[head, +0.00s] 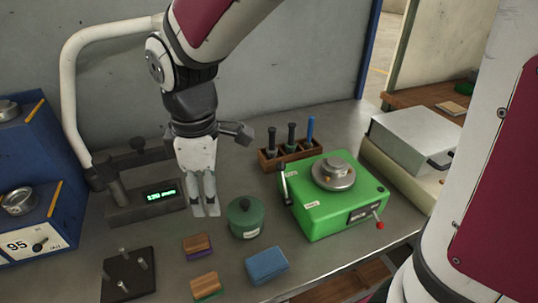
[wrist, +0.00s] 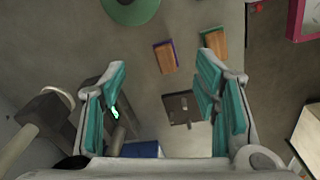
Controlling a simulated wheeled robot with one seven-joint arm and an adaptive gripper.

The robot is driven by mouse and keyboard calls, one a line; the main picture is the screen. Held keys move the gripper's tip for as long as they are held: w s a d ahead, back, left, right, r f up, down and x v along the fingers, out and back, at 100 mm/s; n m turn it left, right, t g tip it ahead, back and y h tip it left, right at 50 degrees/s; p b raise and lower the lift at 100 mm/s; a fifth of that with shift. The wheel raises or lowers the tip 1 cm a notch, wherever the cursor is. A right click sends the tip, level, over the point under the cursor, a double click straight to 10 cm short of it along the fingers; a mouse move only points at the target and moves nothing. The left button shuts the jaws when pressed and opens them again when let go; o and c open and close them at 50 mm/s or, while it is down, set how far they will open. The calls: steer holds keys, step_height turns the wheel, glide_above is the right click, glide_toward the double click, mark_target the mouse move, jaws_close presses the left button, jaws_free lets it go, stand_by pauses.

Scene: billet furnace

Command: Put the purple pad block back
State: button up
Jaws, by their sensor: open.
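The purple pad block (head: 198,246) has a wooden top and a purple underside. It lies on the grey metal bench, behind the similar green-edged block (head: 207,287). In the wrist view the purple pad block (wrist: 165,57) shows beyond the gap between the fingers, with the green-edged block (wrist: 216,42) to its right. My gripper (head: 206,212) points down above the bench, behind the purple block, and holds nothing. The wrist view shows its teal-padded fingers (wrist: 163,85) spread wide apart.
A dark plate with upright pegs (head: 128,278) lies at front left. A green lidded pot (head: 246,217) and a blue block (head: 266,265) are right of the pad blocks. A green machine (head: 325,212), a tool rack (head: 292,154) and a display device (head: 150,205) stand around.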

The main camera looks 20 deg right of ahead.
steer(key=s+d+r+m+t, duration=0.1)
steer(key=s+d+r+m, duration=0.2)
steer(key=s+d+m, duration=0.3)
steer(key=s+d+r+m+t, duration=0.2)
steer(key=s+d+r+m, duration=0.2)
steer(key=s+d+m, duration=0.3)
steer(key=shift+s+d+r+m+t, duration=0.2)
steer(key=shift+s+r+m+t, duration=0.1)
steer(key=shift+s+m, duration=0.4)
